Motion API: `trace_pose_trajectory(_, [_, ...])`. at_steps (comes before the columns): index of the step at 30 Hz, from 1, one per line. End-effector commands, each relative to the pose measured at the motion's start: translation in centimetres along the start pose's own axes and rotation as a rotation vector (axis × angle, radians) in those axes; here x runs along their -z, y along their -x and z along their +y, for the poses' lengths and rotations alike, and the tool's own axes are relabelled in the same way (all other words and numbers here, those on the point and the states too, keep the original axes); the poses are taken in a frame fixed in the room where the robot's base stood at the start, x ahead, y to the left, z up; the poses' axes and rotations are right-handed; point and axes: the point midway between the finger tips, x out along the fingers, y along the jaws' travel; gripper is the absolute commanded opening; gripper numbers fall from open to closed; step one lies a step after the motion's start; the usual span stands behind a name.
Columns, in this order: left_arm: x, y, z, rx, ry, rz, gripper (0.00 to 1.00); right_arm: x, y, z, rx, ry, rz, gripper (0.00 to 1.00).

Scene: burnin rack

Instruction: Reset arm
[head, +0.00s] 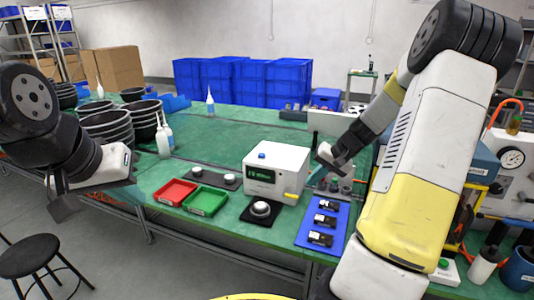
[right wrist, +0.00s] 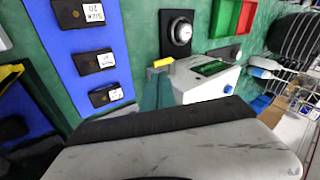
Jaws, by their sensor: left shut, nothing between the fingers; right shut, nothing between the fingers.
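My left gripper (head: 64,207) hangs off the left front edge of the green table, shut and empty. My right gripper (head: 329,160) is shut and empty, above the table just right of the white box with a green display (head: 278,172). That box also shows in the right wrist view (right wrist: 208,82). A blue mat (head: 335,220) with several black modules (head: 320,239) lies in front of the right gripper. In the right wrist view the modules (right wrist: 92,60) lie in a row on the blue mat (right wrist: 62,45).
A red tray (head: 174,192) and a green tray (head: 205,201) sit by the front edge. A round dial on a black pad (head: 261,208) is beside them. The table's back middle (head: 250,130) is clear.

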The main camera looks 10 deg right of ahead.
Motion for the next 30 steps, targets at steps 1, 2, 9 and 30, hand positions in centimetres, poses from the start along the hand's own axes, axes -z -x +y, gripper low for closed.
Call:
trace_pose_trajectory(1, [0.0,0.0,0.0,0.000,0.000,0.000,0.00,-0.1,0.1,-0.2,-0.002,0.005,0.000,0.00])
trace_pose_trajectory(2, [0.0,0.0,0.0,0.000,0.000,0.000,0.00,-0.2,0.2,-0.4,-0.005,0.010,-0.001,0.00])
trace_pose_trajectory(9, [0.0,0.0,0.0,0.000,0.000,0.000,0.00,-4.1,3.8,-6.7,-0.099,0.158,-0.010,0.00])
trace_pose_trajectory(30, [0.0,0.0,0.0,0.000,0.000,0.000,0.00,-24.4,16.6,-15.4,-0.200,0.544,0.172,0.00])
